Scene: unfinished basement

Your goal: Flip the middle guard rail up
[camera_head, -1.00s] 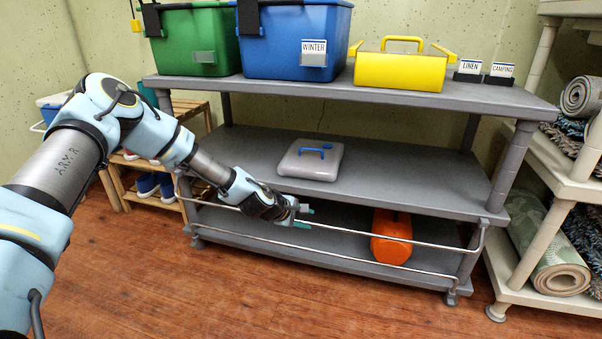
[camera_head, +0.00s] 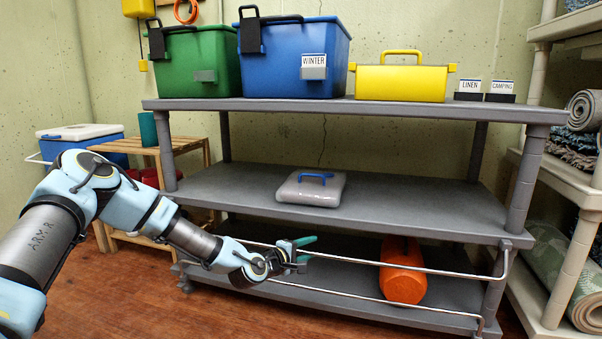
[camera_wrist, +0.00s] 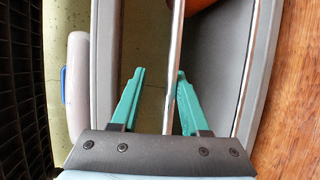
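The middle guard rail (camera_head: 350,262) is a thin metal bar. It hangs down in front of the grey shelf unit, below the middle shelf (camera_head: 400,209), and its right end bends up to a bracket at that shelf. My gripper (camera_head: 309,248) is at the rail, left of its centre, with its teal fingers apart. In the wrist view my gripper (camera_wrist: 161,73) is open, and the rail (camera_wrist: 174,60) passes between the fingers, closer to the right one. I cannot tell whether it touches that finger.
A lower rail (camera_head: 380,300) runs along the bottom shelf. An orange case (camera_head: 403,272) lies behind the rails. A grey lidded box (camera_head: 311,188) sits on the middle shelf. Green (camera_head: 195,65), blue (camera_head: 285,60) and yellow (camera_head: 400,83) boxes stand on top. A beige shelf (camera_head: 580,185) is at right.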

